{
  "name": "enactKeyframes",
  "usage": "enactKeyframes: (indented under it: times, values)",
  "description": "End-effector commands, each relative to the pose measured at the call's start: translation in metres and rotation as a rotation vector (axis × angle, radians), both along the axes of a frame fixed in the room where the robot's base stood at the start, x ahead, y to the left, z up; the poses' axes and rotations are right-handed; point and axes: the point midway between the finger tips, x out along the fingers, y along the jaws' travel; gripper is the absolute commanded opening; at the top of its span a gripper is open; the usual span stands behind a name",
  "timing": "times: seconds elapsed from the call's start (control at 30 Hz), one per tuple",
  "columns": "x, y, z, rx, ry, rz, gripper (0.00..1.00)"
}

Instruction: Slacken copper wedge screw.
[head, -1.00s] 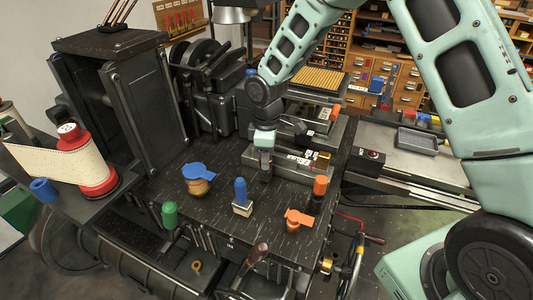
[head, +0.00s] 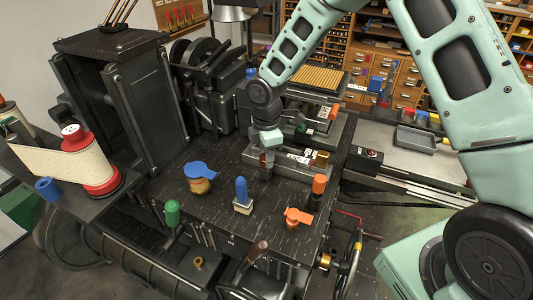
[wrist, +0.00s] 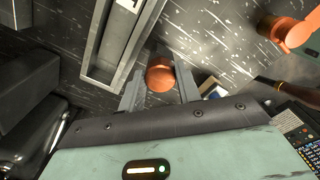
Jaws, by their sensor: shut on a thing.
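The copper wedge screw shows in the wrist view as a round copper-coloured knob (wrist: 160,75) between the two grey fingers of my gripper (wrist: 160,88). The gripper is shut on it, one finger on each side. Beside it runs a long grey metal channel (wrist: 110,45) with a white label inside. In the head view my gripper (head: 266,165) points down at the near left end of the labelled metal channel, over the black machine top (head: 225,215). The fingers and wrist largely hide the screw there.
A blue-handled block (head: 241,195), an orange clamp (head: 297,217), an orange-capped post (head: 318,186) and a blue-lidded pot (head: 200,177) stand around the gripper on the machine top. A green knob (head: 172,212) is at the front left. Bare top lies between them.

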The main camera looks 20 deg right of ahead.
Motion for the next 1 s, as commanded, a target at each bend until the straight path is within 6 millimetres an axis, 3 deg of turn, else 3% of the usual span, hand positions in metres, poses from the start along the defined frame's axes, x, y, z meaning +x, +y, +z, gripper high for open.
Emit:
enactKeyframes:
  times: [0.27, 0.3, 0.37, 0.77, 1.0]
  values:
    - [-0.002, 0.0, -0.002, -0.001, 0.004, 0.0, 0.11]
    - [-0.002, 0.0, -0.002, -0.001, 0.005, 0.0, 0.39]
    - [-0.001, 0.0, -0.002, -0.001, 0.004, 0.0, 0.55]
    - [0.0, 0.0, 0.006, 0.001, -0.001, -0.001, 0.55]
    - [0.001, -0.001, 0.049, 0.0, -0.005, -0.002, 0.55]
